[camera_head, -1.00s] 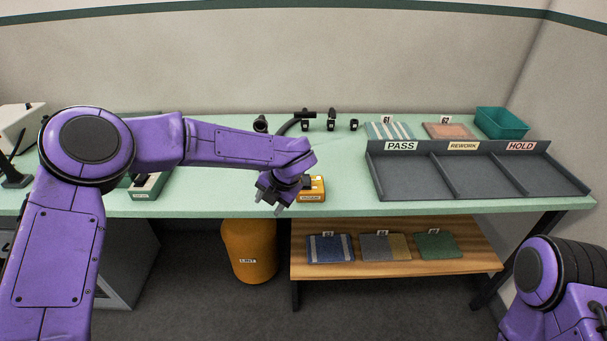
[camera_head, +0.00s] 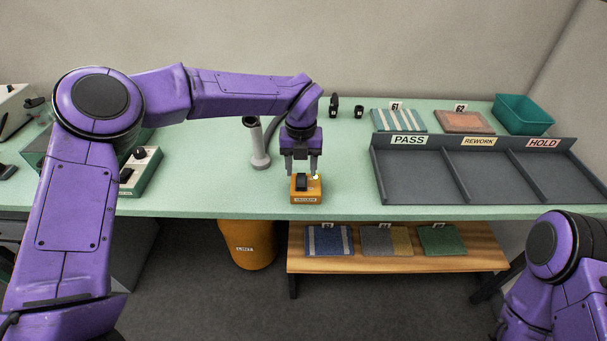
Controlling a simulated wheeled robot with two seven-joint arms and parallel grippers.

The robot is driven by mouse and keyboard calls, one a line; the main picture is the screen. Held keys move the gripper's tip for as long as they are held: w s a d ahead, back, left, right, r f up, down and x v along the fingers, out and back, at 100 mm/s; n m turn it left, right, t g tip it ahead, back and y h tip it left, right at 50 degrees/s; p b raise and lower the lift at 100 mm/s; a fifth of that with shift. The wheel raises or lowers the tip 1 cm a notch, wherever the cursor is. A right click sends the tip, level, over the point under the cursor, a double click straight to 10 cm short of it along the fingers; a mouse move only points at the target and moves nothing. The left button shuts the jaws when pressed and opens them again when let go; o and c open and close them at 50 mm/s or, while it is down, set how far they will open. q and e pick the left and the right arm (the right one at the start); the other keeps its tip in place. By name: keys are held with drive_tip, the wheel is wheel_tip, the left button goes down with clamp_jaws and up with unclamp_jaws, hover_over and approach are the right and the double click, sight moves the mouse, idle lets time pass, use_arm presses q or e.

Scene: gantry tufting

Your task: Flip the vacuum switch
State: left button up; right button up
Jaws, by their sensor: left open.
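The vacuum switch is a small orange box (camera_head: 306,198) with a black rocker (camera_head: 302,183) on top and a label on its front. It sits near the front edge of the green table. A small bright light shows at its upper right. My left gripper (camera_head: 301,172) points down just above and behind the box, its two fingers apart with nothing between them. I cannot tell whether a fingertip touches the rocker. My right arm shows at the lower right; its gripper is out of view.
A grey vacuum nozzle (camera_head: 260,161) with a hose stands behind the box. The dark sorting tray (camera_head: 413,190) marked PASS, REWORK and HOLD is to the right. A teal bin (camera_head: 524,114) and swatches lie behind it. A control box (camera_head: 139,172) is left. Table between box and tray is clear.

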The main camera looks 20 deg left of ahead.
sight(301, 185)
use_arm(q)
drive_tip(key=f, duration=0.3)
drive_tip(key=w+f+p, duration=0.1)
drive_tip(key=f, duration=0.1)
drive_tip(key=shift+a+f, duration=0.1)
drive_tip(key=shift+a, duration=0.2)
drive_tip(key=shift+d+f, duration=0.1)
drive_tip(key=shift+f, duration=0.1)
drive_tip(key=shift+s+d+r, duration=0.1)
drive_tip(key=shift+s, duration=0.2)
drive_tip(key=shift+c, duration=0.3)
drive_tip(key=shift+w, duration=0.1)
clamp_jaws()
drive_tip(key=shift+w+r+g+p, duration=0.15)
drive_tip(key=shift+g+p, duration=0.15)
drive_tip(key=shift+p, duration=0.2)
drive_tip(key=shift+w+g, duration=0.1)
drive_tip(key=shift+g, duration=0.4)
drive_tip(key=shift+w+a+g+h, duration=0.25)
drive_tip(key=shift+g+h, duration=0.25)
drive_tip(key=shift+g, duration=0.7)
use_arm(e)
drive_tip(key=r, duration=0.2)
drive_tip(key=shift+w+a+r, duration=0.1)
drive_tip(key=shift+w+r, duration=0.2)
